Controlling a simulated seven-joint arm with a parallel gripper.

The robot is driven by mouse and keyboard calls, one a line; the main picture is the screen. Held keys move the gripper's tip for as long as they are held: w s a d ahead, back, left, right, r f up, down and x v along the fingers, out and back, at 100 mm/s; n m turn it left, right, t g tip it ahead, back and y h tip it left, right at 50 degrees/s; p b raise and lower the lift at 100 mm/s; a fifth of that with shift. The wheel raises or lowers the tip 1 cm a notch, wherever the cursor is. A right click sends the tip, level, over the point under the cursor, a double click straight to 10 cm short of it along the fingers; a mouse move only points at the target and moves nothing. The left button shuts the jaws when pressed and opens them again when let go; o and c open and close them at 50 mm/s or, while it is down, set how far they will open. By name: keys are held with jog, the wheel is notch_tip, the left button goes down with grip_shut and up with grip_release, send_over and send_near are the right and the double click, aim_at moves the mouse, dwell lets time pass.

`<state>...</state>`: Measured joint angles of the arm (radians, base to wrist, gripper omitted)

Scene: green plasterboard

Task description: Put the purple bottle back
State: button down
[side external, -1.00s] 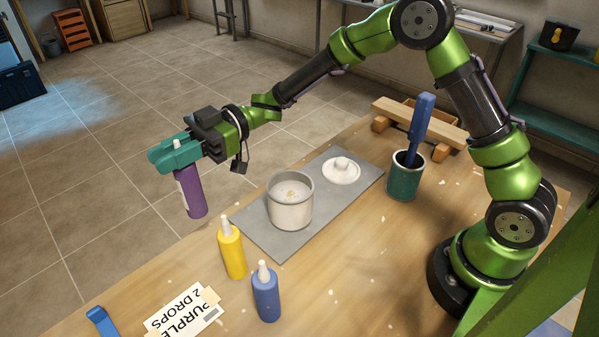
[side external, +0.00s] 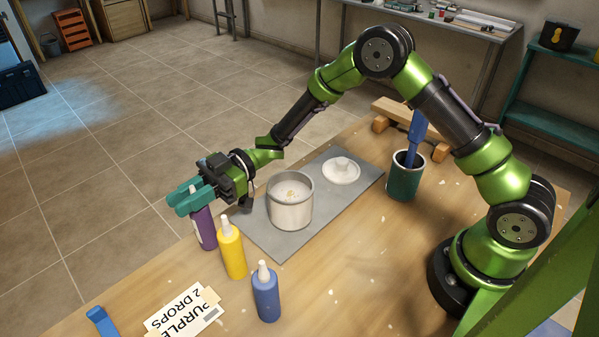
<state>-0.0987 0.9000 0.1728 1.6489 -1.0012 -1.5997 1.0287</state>
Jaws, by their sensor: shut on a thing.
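The purple bottle (side external: 205,232) is upright, with its white cap between the teal fingers of my gripper (side external: 188,200). My gripper is shut on it near the top. The bottle is at the far left edge of the table, just behind and left of the yellow bottle (side external: 232,254). The yellow bottle hides part of the purple bottle's right side. I cannot tell whether its base touches the table. The blue bottle (side external: 266,296) stands nearer, to the right of the yellow one.
A white pot (side external: 290,212) and its lid (side external: 341,172) sit on a grey mat (side external: 285,245). A teal cup (side external: 404,181) with a blue-handled tool stands at right.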

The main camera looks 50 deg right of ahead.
jog(key=c, duration=1.4)
grip_release()
jog(key=shift+f, duration=0.15)
jog(key=shift+c, duration=0.2)
jog(key=o, duration=0.4)
jog(key=shift+o, duration=0.2)
